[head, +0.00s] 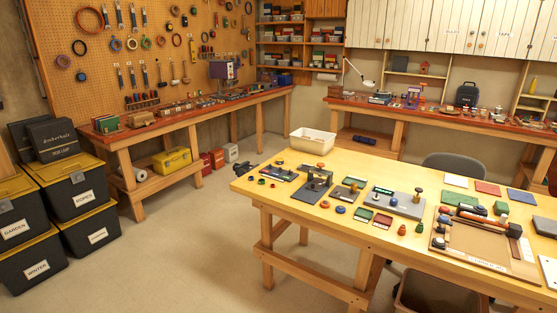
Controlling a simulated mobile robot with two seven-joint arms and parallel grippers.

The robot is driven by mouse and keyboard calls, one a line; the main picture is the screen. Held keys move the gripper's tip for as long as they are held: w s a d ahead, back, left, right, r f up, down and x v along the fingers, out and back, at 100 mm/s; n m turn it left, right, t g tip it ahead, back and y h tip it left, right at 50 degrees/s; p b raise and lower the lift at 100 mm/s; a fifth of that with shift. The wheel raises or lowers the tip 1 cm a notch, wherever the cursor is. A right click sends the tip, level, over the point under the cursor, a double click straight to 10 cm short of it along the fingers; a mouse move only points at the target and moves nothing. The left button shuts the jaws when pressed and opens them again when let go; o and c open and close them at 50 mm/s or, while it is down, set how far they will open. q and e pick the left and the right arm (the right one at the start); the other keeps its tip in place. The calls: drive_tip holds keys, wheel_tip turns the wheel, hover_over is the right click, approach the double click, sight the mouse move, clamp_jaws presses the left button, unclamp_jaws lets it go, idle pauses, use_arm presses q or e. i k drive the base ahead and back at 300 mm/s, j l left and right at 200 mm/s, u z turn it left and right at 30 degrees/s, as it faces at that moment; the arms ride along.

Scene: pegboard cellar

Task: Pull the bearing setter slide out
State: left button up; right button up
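Neither of my grippers shows in the head view. Several small devices stand on the yellow workbench (345,222). One is a grey block device (405,205) with a dark upright knob and a green and white strip at its back left. Another is a dark device (316,178) with an orange knob, set on a dark flat plate (306,194). I see no readable label saying bearing setter, so I cannot tell which device it is. No slide can be made out at this size, nor how far one is in or out.
A brown tray (480,262) with tools lies at the bench's right. Small coloured parts and flat plates lie around the devices. A black vise-like thing (246,172) is at the left end. A grey chair (455,165) stands behind. The floor (190,240) left of the bench is clear.

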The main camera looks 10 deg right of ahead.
sight(317, 183)
drive_tip(key=i+j+z, duration=0.1)
drive_tip(key=i+z, duration=0.2)
drive_tip(key=i+j+z, duration=0.3)
drive_tip(key=i, duration=0.2)
drive_tip(key=i+j+z, duration=0.15)
drive_tip(key=i+z, duration=0.15)
drive_tip(key=i, duration=0.05)
